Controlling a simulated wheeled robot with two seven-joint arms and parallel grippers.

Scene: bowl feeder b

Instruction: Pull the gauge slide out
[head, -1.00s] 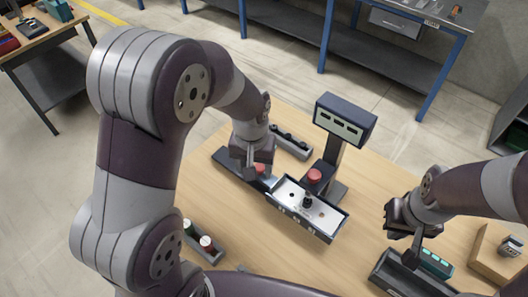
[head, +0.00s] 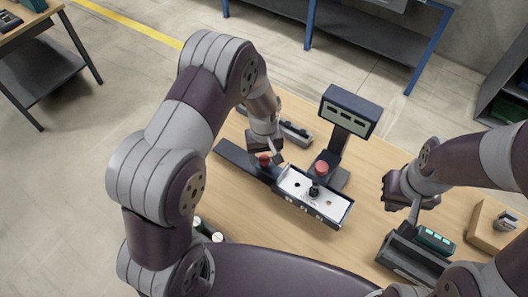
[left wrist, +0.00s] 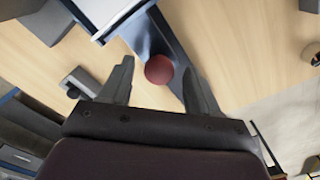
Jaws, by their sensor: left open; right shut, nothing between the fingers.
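The gauge slide is a dark bar with a round red knob (head: 264,159), at the left end of the white-topped gauge tray (head: 327,207). The bar lies in a dark rail (head: 235,157) running left from the tray. My left gripper (head: 271,151) is at the knob from above, its fingers partly hidden by the wrist. In the left wrist view the red knob (left wrist: 159,69) shows between the open fingers (left wrist: 160,78), with no clear contact. My right gripper (head: 413,220) is shut and empty above a dark holder at the right.
A display post (head: 349,111) and a second red knob (head: 321,167) stand behind the tray. A small black-knobbed part (head: 314,189) sits on the tray. The dark holder (head: 403,258) with teal pieces and a wooden block (head: 488,232) are at the right.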

